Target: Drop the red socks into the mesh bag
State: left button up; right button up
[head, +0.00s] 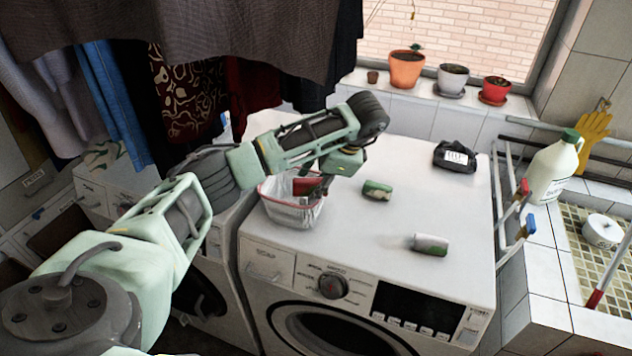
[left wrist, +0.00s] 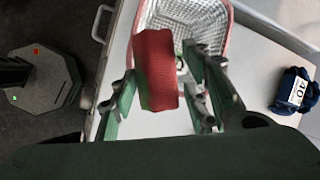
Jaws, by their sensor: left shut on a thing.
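The red socks (left wrist: 156,70) are a rolled red bundle between the fingers of my left gripper (left wrist: 160,82), which is shut on them. In the head view the red socks (head: 306,186) show just under the gripper, over the mesh bag (head: 292,216). The mesh bag is a pale, open-topped mesh container with a red rim, at the left of the white washing machine's top. In the left wrist view the mesh bag (left wrist: 222,28) lies behind the socks, its opening partly covered by them. I cannot tell whether the socks are below the rim. My right gripper is not in view.
On the washing machine (head: 330,240) lie a green bundle (head: 377,190), a white-and-green bundle (head: 430,244) and a black bundle with a white label (head: 455,157). Dark clothes (head: 185,40) hang at upper left. A drying rack (head: 505,210) and white jug (head: 553,168) stand right.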

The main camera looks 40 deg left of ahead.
pick_arm(q)
jog(key=shift+f, duration=0.35)
jog(key=o, duration=0.9)
jog(key=shift+a, duration=0.1)
jog(key=o, duration=0.3)
jog(key=shift+r, duration=0.1)
jog(key=shift+o, duration=0.2)
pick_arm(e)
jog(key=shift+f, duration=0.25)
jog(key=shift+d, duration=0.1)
